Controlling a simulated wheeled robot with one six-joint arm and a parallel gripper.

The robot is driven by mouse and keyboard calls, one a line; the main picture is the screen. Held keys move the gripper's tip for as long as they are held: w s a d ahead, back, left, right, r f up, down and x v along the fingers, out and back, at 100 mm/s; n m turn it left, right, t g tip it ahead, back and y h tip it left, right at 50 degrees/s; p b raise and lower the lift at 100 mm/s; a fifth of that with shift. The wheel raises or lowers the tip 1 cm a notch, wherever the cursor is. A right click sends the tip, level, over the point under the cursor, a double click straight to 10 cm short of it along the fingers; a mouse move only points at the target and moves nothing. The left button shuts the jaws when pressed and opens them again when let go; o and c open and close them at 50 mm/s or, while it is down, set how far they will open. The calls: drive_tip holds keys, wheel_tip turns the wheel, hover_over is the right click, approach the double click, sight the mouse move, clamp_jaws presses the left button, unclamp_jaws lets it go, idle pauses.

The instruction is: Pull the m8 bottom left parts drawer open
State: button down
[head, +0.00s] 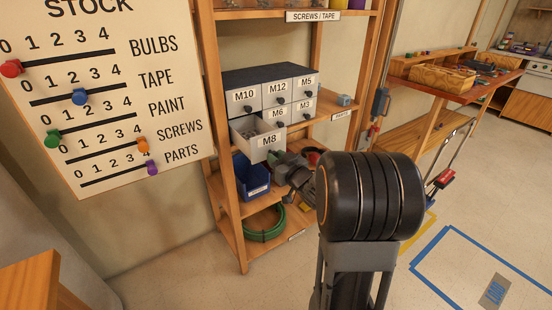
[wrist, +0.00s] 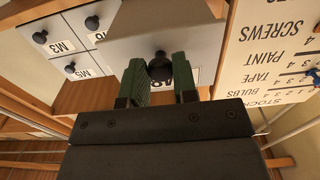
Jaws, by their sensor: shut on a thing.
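The M8 drawer (head: 265,150) is the bottom left drawer of the grey parts cabinet (head: 272,74). It stands pulled out from the cabinet, and small parts show inside it. In the wrist view the drawer's front (wrist: 160,35) lies straight ahead of my gripper, its label partly hidden. My gripper (wrist: 160,75) has its green-padded fingers on both sides of the drawer's dark round knob (wrist: 160,67) and is shut on it. In the head view my gripper (head: 278,158) is at the front of the drawer, partly hidden by my arm.
The other drawers, such as M10 (head: 245,95) and M6 (head: 277,114), are closed. A blue bin (head: 254,178) and a green hose coil (head: 265,222) sit on the lower shelves. The stock board (head: 105,100) hangs at left. Floor at right is mostly open.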

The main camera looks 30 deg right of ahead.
drive_tip(key=c, duration=0.9)
unclamp_jaws()
drive_tip(key=s+b, duration=0.1)
drive_tip(key=s, duration=0.3)
drive_tip(key=s+d+b, duration=0.1)
drive_tip(key=s+b, duration=0.1)
drive_tip(key=s, duration=0.3)
drive_tip(key=s+b, duration=0.2)
drive_tip(key=s, duration=0.2)
drive_tip(key=shift+s+d, duration=0.3)
drive_tip(key=shift+s, duration=0.05)
